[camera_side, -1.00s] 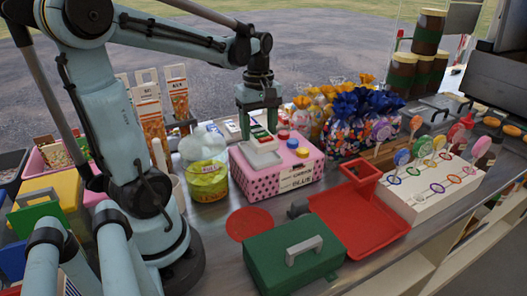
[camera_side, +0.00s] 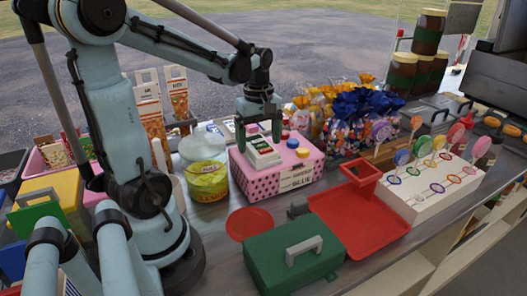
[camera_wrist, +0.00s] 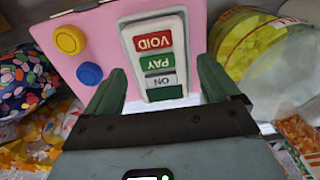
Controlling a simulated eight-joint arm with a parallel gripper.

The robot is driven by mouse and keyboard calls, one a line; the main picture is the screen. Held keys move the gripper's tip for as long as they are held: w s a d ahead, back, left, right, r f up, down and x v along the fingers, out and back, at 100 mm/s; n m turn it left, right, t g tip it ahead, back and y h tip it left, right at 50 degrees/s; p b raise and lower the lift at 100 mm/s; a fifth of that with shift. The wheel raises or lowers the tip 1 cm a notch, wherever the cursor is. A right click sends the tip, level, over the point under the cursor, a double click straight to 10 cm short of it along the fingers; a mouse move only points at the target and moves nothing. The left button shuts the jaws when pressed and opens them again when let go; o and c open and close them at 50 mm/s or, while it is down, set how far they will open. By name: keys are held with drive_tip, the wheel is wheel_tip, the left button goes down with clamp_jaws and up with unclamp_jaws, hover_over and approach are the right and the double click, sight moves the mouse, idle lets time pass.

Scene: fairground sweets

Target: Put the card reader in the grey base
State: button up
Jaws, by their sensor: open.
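The card reader (camera_side: 263,149), pale with red and green labels, sits on top of the pink dotted box. In the wrist view the card reader (camera_wrist: 156,52) shows VOID, PAY and ON labels upside down. My gripper (camera_side: 260,130) is just above the reader's rear end. In the wrist view its open fingers (camera_wrist: 165,82) stand on either side of the reader's near end, with gaps.
The pink box (camera_side: 290,177) also bears a blue knob (camera_side: 285,134) and a yellow knob (camera_side: 292,143). A yellow-green tub (camera_side: 207,180) stands close on the left. Sweet bags (camera_side: 350,120) stand behind right. A green case (camera_side: 293,255) and red tray (camera_side: 365,225) lie in front.

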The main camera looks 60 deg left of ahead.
sight(259, 145)
wheel_tip(259, 145, up, 12)
drive_tip(key=d+f+m+t, duration=0.3)
drive_tip(key=d+f+m, duration=0.1)
drive_tip(key=d+m, duration=0.3)
drive_tip(key=d+f+m+t, duration=0.4)
drive_tip(key=d+m, duration=0.4)
drive_tip(key=m, duration=0.3)
drive_tip(key=shift+w+d+f, duration=0.3)
drive_tip(key=shift+w+f, duration=0.1)
drive_tip(key=shift+f, duration=0.15)
